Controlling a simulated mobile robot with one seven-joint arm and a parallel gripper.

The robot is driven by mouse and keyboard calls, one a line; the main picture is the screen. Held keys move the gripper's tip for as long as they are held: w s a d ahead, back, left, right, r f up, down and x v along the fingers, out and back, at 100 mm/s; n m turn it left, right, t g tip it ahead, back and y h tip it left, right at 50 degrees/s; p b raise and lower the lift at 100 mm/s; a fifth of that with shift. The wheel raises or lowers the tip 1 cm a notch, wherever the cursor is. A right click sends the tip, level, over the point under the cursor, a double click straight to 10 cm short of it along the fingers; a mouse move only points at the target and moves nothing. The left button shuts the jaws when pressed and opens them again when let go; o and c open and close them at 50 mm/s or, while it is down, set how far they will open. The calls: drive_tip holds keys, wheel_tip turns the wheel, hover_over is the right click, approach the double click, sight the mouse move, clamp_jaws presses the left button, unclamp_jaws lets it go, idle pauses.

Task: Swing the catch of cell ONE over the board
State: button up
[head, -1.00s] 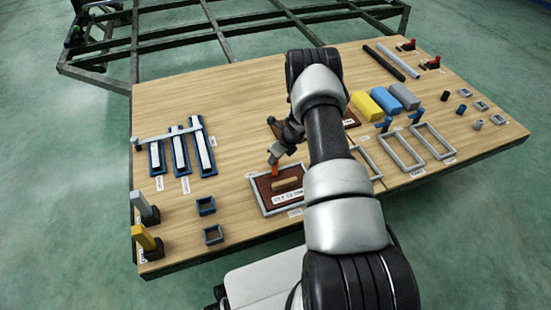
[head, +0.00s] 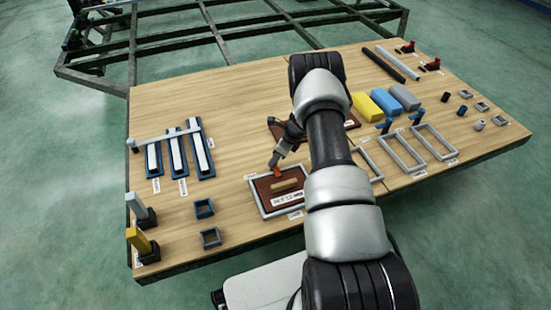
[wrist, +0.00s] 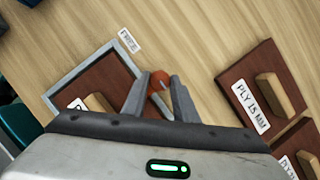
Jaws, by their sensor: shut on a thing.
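Cell ONE appears to be the grey frame (head: 254,199) with a brown board (head: 266,189) lying in it, bearing a wooden grip block (head: 287,184) and a white label. The orange-red catch (head: 277,172) is at the frame's far side. My gripper (head: 276,168) is on it from above. In the wrist view my gripper's fingers (wrist: 161,97) are closed around the catch's rounded orange top (wrist: 159,79), beside the frame's edge (wrist: 80,75). My fingers hide the lower catch; I cannot tell exactly how far it reaches over the board.
Other brown boards (wrist: 240,92) with grip blocks lie close by, to the right in the wrist view. Empty grey frames (head: 404,150), a yellow block (head: 367,105) and blue blocks stand right of my arm. Blue trays (head: 178,155) lie left. The table's middle left is clear.

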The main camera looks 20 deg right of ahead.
drive_tip(key=o, duration=1)
drive_tip(key=p+v, duration=0.4)
drive_tip(key=v, duration=1.3)
drive_tip(key=shift+r+p, duration=0.25)
drive_tip(key=shift+p, duration=0.1)
drive_tip(key=shift+a, duration=0.1)
